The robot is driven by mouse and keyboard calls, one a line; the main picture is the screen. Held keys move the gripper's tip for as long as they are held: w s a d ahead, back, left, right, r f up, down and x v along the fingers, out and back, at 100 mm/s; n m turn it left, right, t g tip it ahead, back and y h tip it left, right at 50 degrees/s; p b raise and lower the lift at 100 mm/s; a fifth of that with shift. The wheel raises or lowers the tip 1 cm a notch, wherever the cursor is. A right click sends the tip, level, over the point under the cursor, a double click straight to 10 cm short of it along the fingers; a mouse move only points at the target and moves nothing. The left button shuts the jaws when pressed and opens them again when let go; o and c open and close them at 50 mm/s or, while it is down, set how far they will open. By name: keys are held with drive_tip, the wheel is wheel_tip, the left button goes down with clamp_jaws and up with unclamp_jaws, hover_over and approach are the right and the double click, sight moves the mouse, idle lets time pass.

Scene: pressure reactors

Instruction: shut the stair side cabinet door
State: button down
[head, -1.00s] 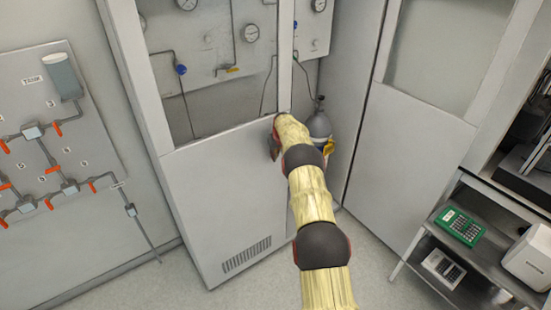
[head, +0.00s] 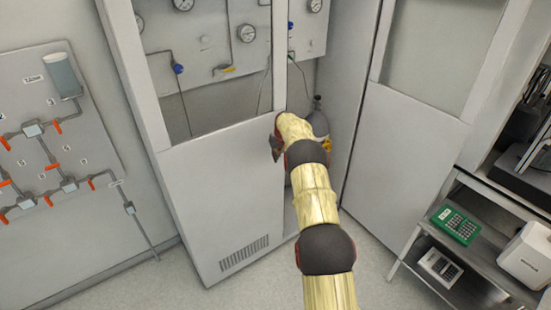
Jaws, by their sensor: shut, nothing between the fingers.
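The cabinet has two grey doors with windows. The left door (head: 222,190) has a vent grille near its foot and stands across the left half of the cabinet; I cannot tell whether it is fully closed. The right door (head: 395,165) stands swung out to the right, with the inside showing between the two. Which one is the stair side door I cannot tell. My gripper (head: 275,149) is shut and empty, at the left door's upper right edge below its window. My wrist partly hides it, and contact is unclear.
A gas cylinder (head: 319,122) stands inside, partly behind my arm. Gauges (head: 247,33) line the inner back wall. A valve board (head: 60,130) hangs at the left. A shelf unit (head: 470,262) with a green device (head: 456,223) stands right. Floor is clear in front.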

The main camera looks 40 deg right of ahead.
drive_tip(key=v, duration=0.7)
drive_tip(key=shift+s+d+r, duration=0.2)
drive_tip(key=shift+d+r, duration=0.05)
drive_tip(key=shift+r, duration=0.15)
drive_tip(key=s+a+f+m+g, duration=0.1)
drive_tip(key=s+a+f+g, duration=0.15)
drive_tip(key=s+f, duration=0.25)
drive_tip(key=s+a+r+n+t+b, duration=0.1)
drive_tip(key=s+a+r+b, duration=0.2)
drive_tip(key=s+a, duration=1.1)
drive_tip(key=s+a+r+n+t+b, duration=0.1)
drive_tip(key=s+a+r+n+b, duration=0.1)
drive_tip(key=s+a+r, duration=0.7)
drive_tip(key=s+a+r+n+t+y+b, duration=0.1)
drive_tip(key=s+a+r+b, duration=0.3)
drive_tip(key=s+a, duration=1.5)
drive_tip(key=shift+a+r+t, duration=0.45)
drive_tip(key=shift+a+r, duration=0.55)
drive_tip(key=shift+a, duration=0.25)
